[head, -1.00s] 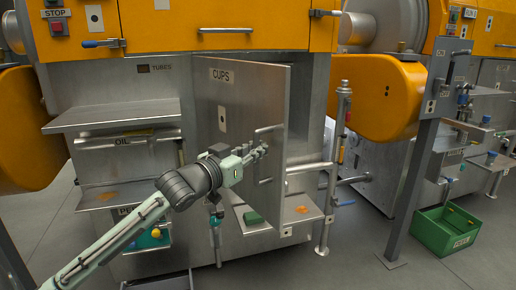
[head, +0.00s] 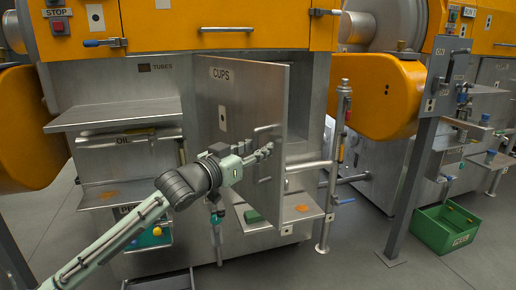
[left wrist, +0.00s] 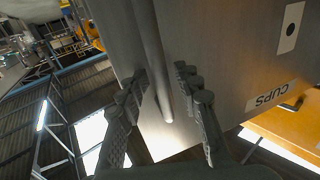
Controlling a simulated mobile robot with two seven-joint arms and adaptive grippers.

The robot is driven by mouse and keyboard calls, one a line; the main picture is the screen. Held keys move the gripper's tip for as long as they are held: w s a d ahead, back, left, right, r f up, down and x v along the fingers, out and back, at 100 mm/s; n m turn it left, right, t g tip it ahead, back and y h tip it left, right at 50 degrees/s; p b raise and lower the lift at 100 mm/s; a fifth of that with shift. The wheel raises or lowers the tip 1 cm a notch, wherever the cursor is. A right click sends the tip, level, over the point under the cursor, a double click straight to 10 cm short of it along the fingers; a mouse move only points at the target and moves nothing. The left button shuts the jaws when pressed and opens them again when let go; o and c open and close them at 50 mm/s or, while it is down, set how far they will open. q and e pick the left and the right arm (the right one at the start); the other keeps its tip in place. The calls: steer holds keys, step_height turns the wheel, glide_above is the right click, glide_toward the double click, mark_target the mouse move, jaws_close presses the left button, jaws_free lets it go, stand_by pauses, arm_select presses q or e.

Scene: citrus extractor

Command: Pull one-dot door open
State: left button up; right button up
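The grey metal door labelled CUPS (head: 250,95) stands ajar, swung out from the machine front in the head view. A plate with one dark dot (left wrist: 291,28) is on it in the left wrist view. Its bar handle (left wrist: 158,70) runs between the fingers of my left gripper (left wrist: 163,85). The fingers are open, one on each side of the bar, with a gap visible on both sides. In the head view my left gripper (head: 262,152) is at the door's handle side. My right gripper is not in view.
A steel shelf (head: 110,115) and the OIL drawer are left of the door. A pipe post (head: 335,170) stands to its right, with a grey column (head: 415,150) beyond. A green crate (head: 447,230) sits on the floor at right. Floor in front is clear.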

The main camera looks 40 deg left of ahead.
arm_select(q)
steer(key=s, duration=1.2)
steer(key=shift+a, duration=0.25)
